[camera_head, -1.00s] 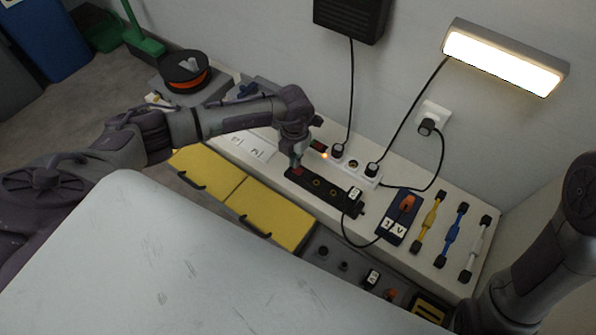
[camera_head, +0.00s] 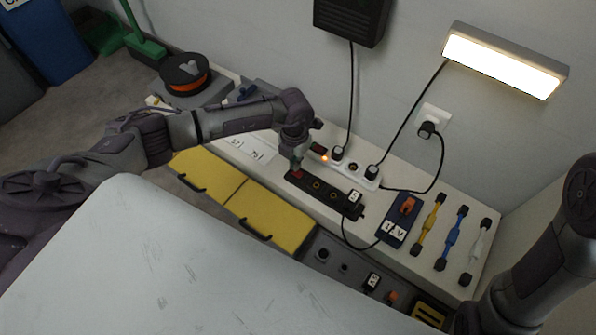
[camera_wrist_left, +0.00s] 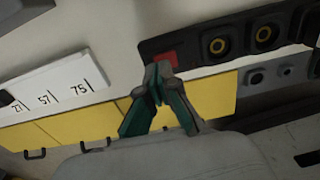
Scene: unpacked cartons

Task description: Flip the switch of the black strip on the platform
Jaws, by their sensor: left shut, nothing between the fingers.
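The black strip (camera_head: 325,194) lies on the white platform (camera_head: 408,262), with round sockets along it and a red switch (camera_head: 298,175) at its left end. In the left wrist view the strip (camera_wrist_left: 190,44) and its red switch (camera_wrist_left: 163,60) show just beyond my fingertips. My left gripper (camera_head: 295,168) is shut and empty, pointing down at the switch end of the strip. In the left wrist view its green-sided fingers (camera_wrist_left: 158,75) meet right at the switch and partly cover it; I cannot tell whether they touch it. My right gripper is not in view; only part of that arm shows.
A white strip (camera_head: 345,170) with plugs and a glowing orange light lies behind the black one. A blue box with an orange switch (camera_head: 402,220) and coloured bars (camera_head: 452,238) lie to the right. Yellow drawers (camera_head: 265,212) are in front. A lamp (camera_head: 505,60) hangs above.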

